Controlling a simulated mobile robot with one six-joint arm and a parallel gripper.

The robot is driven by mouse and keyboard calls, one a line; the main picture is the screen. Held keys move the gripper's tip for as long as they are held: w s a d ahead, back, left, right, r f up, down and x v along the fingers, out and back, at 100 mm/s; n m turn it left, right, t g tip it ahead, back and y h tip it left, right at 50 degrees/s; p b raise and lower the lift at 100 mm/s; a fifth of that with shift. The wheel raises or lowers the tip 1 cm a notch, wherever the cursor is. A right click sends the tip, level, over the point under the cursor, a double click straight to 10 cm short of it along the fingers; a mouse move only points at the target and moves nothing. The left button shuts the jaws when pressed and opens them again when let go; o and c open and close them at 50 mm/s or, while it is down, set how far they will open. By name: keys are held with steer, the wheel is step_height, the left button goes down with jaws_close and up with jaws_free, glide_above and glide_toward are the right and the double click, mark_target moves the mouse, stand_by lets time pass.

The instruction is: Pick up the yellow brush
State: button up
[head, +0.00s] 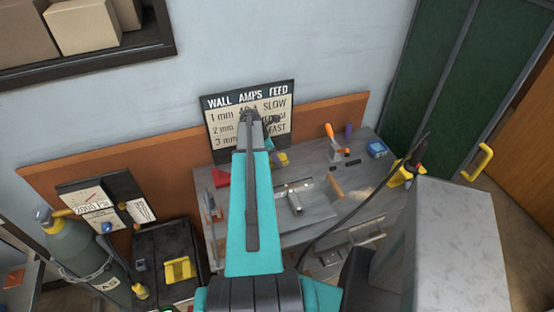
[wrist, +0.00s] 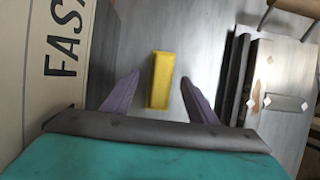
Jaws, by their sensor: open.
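The yellow brush (wrist: 160,80) shows in the wrist view as a plain yellow block lying on the grey bench top. Its bristles cannot be made out. My gripper (wrist: 160,78) is open, with one grey-purple finger on each side of the brush in the picture and a gap on both sides. I cannot tell how far the fingertips are above it. In the head view, a small yellow piece (head: 282,159) shows just right of my arm, partly hidden, and seems to be the same brush.
A sign board (head: 274,122) stands close behind my arm at the bench's back. The grey bench (head: 315,165) carries an orange-handled tool (head: 329,131), a blue box (head: 377,148) and a wooden-handled tool (head: 336,187). In the wrist view, a metal-topped block (wrist: 278,90) lies right of my gripper.

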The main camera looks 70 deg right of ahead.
steer(key=shift+x, duration=0.9)
steer(key=shift+c, duration=0.3)
steer(key=c, duration=1.1)
